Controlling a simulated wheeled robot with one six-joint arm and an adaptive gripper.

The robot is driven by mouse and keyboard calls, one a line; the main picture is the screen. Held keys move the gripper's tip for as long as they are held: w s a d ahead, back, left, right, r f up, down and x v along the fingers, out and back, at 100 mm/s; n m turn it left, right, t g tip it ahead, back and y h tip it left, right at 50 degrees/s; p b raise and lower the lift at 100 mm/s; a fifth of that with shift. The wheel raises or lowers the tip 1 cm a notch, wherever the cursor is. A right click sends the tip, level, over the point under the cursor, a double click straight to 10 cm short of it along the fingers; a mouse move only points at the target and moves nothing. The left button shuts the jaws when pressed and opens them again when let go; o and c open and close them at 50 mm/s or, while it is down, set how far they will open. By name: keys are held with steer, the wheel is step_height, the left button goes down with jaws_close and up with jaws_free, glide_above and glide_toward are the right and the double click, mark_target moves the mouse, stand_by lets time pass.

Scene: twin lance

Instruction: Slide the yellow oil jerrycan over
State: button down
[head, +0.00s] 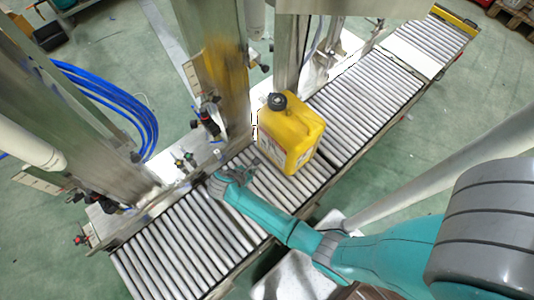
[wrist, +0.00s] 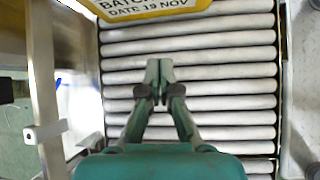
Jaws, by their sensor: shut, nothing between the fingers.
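The yellow oil jerrycan (head: 291,133) stands upright on the roller conveyor (head: 185,243), with a dark cap on top. In the wrist view, the lower part of the jerrycan (wrist: 150,8) shows at the top edge, with a printed label reading "DATE 19 NOV". My gripper (head: 253,163) is low over the rollers, just left of the jerrycan in the head view. In the wrist view my gripper (wrist: 159,72) has its fingertips together with nothing between them. A gap of rollers shows between the fingertips and the jerrycan there.
Metal posts (head: 221,70) and machine fittings stand along the conveyor's far side, close to the jerrycan. Blue hoses (head: 115,100) hang at the left. The rollers beyond the jerrycan, toward the upper right, are clear up to a pale plate (head: 412,52).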

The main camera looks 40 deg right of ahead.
steer(key=w+r+g+h, duration=0.1)
steer(key=w+r, duration=0.2)
glide_toward(272, 153)
steer(key=shift+n, duration=0.4)
steer(key=x, duration=0.5)
steer(key=shift+w+a+f, duration=0.15)
steer(key=shift+a+f, duration=0.1)
steer(key=shift+f, duration=0.3)
steer(key=shift+d, duration=0.6)
steer(key=shift+d, duration=0.1)
